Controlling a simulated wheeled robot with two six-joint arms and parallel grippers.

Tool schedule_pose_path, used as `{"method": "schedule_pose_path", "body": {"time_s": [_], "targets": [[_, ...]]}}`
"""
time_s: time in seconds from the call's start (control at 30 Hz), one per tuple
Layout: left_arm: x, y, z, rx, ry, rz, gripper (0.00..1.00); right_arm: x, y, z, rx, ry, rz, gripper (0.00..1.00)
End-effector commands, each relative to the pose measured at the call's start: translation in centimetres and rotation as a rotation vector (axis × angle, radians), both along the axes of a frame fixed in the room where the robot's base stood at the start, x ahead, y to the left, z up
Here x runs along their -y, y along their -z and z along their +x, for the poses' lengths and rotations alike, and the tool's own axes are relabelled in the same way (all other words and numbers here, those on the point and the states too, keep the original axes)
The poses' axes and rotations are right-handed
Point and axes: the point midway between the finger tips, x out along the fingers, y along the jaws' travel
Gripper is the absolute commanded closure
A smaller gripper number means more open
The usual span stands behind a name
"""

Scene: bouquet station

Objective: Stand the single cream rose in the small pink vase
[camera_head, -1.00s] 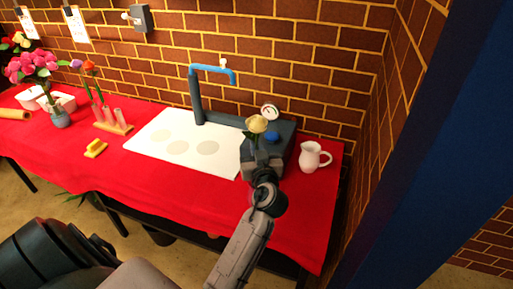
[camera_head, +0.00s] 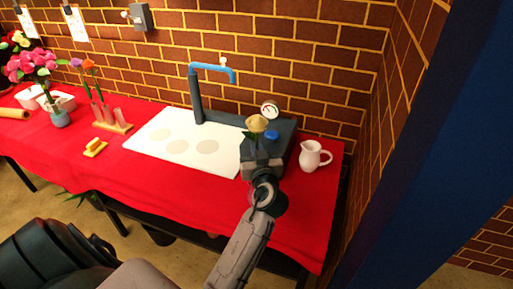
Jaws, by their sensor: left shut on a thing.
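The cream rose (camera_head: 257,123) is upright in front of the dark grey box, its bloom at the top. My left gripper (camera_head: 262,160) comes up from the bottom and is shut on the rose's stem, below the bloom. The jaws and lower stem are small and partly hidden by the wrist. I cannot make out a small pink vase in this view. My right gripper is not in view.
A dark grey box (camera_head: 283,140) with a gauge stands behind the rose. A white pitcher (camera_head: 313,156) is to its right.

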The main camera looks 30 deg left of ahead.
Motion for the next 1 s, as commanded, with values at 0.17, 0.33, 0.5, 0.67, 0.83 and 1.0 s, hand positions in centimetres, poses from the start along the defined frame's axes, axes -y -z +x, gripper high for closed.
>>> {"method": "schedule_pose_path", "body": {"time_s": [0.17,0.33,0.5,0.67,0.83,1.0], "targets": [[0.00,0.17,0.00,0.000,0.000,0.000,1.00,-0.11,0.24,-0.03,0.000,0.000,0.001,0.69],[0.00,0.30,0.00,0.000,0.000,0.000,1.00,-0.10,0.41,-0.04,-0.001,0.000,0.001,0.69],[0.00,0.28,0.00,0.000,0.000,0.000,0.75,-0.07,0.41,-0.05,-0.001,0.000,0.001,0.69],[0.00,0.29,0.00,0.000,0.000,0.000,0.69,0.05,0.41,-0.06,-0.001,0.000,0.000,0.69],[0.01,0.31,0.00,0.000,0.000,0.000,0.69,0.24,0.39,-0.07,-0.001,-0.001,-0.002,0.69],[0.11,0.52,0.32,0.001,0.004,-0.001,0.69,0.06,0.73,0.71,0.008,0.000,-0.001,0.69]]}}
